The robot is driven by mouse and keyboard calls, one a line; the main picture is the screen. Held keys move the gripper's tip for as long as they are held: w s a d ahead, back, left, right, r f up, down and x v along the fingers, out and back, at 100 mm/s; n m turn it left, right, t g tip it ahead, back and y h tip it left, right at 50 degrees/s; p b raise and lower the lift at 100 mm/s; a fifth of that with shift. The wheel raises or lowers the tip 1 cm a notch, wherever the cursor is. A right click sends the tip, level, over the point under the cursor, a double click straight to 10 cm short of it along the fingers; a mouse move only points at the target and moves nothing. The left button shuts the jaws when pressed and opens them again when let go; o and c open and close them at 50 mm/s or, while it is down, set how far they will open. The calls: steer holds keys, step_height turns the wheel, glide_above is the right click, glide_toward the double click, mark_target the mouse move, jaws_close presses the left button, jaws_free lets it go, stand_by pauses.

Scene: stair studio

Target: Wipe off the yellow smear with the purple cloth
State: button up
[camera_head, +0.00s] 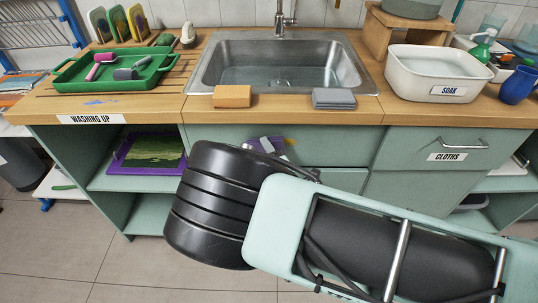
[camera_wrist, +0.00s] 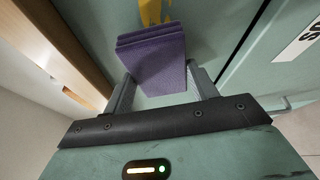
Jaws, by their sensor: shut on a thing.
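The purple cloth (camera_wrist: 155,62) is a folded pad held between the two fingers of my gripper (camera_wrist: 160,72). In the head view the cloth (camera_head: 275,146) shows only in part, behind my arm. The yellow smear (camera_wrist: 150,11) is a streak on the green cabinet front, just beyond the cloth's far edge in the wrist view. A bit of the smear (camera_head: 291,143) also shows in the head view, below the sink. I cannot tell whether the cloth touches the front. The cloth may hide part of the smear.
The worktop edge (camera_head: 330,111) juts above the cabinet front. An orange sponge (camera_head: 232,96) and a grey folded cloth (camera_head: 334,98) lie on it before the sink (camera_head: 215,77). A white SOAK basin (camera_head: 401,82) stands right. An open shelf with a purple tray (camera_head: 122,163) is left.

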steer(key=shift+w, duration=0.65)
steer(key=shift+d, duration=0.15)
steer(key=shift+s+d+p, duration=0.15)
steer(key=shift+d+p, duration=0.4)
steer(key=shift+d, duration=4.8)
steer(key=shift+a, duration=0.15)
